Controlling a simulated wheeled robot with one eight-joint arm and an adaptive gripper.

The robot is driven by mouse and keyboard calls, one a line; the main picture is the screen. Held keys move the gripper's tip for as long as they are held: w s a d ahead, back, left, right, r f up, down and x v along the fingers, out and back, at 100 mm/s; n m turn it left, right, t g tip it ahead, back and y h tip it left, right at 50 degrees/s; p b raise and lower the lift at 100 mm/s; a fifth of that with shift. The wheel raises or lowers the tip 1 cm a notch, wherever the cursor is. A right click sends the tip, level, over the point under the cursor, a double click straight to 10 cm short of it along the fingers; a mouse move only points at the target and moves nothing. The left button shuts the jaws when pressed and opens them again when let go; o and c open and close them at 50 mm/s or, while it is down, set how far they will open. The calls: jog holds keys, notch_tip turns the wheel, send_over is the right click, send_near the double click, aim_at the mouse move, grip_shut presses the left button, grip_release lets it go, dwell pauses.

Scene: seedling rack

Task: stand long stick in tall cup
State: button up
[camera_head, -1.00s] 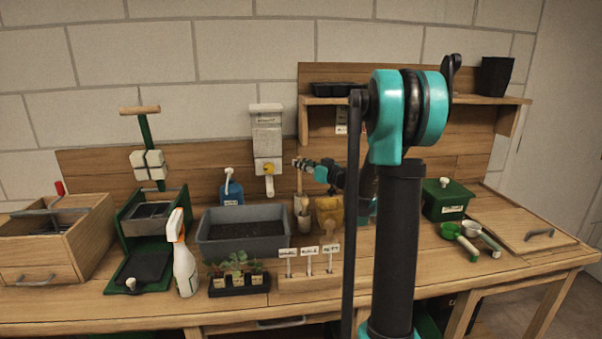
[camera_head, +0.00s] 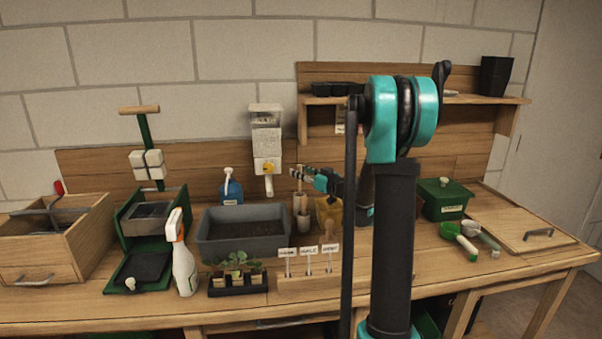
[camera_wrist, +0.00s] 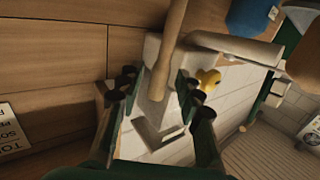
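My gripper (camera_wrist: 158,86) is open in the wrist view, with its two dark green fingers apart. A long pale wooden stick (camera_wrist: 170,45) runs between the fingers, with a gap visible on at least the left side. In the head view my gripper (camera_head: 296,173) is small, pointing left over the back of the bench. A tan upright piece, likely the stick (camera_head: 300,201), shows below it. A small pale cup (camera_head: 304,222) stands just in front; I cannot tell whether it is the tall cup. My own arm hides part of the bench.
A grey soil tub (camera_head: 243,245) is left of the cup. A dispenser (camera_head: 266,140) hangs on the wall behind. A label rack (camera_head: 308,283) and seedling tray (camera_head: 237,288) are in front.

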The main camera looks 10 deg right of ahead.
jog(key=shift+r, duration=0.15)
jog(key=v, duration=1.2)
